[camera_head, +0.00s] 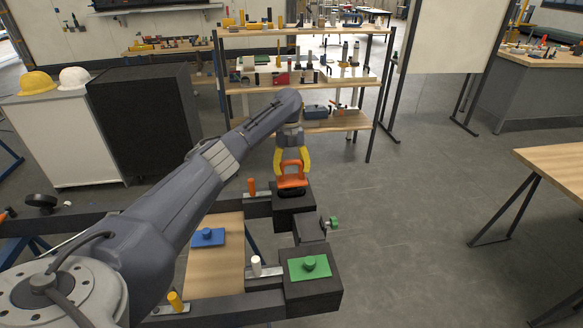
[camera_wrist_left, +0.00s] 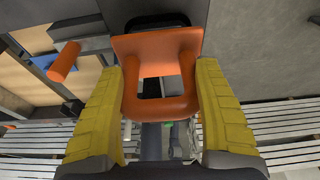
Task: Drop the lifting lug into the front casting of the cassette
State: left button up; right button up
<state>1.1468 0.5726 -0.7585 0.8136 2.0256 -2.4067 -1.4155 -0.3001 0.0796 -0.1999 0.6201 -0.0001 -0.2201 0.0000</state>
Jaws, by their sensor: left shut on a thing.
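My left gripper (camera_head: 291,170), with yellow fingers, is shut on the orange lifting lug (camera_head: 291,182). The lug is a loop with a square window, and it also shows between the fingers in the left wrist view (camera_wrist_left: 160,105). It is at the dark corner block (camera_head: 296,219) at the far end of the frame, over a black rounded opening (camera_head: 292,198). I cannot tell whether its lower end is in the opening. A nearer dark corner block (camera_head: 314,297) carries a green plate with a knob (camera_head: 309,266). My right gripper is not in view.
Upright orange (camera_head: 252,187), white (camera_head: 256,265) and yellow (camera_head: 174,301) handles stand along the frame. A blue plate (camera_head: 207,237) lies on the wooden board (camera_head: 218,268). A green knob (camera_head: 334,222) sticks out right of the frame.

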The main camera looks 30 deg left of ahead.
aim_at(291, 178)
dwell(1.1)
pick_arm(q)
jog(key=shift+f, duration=2.8)
dwell(3.2)
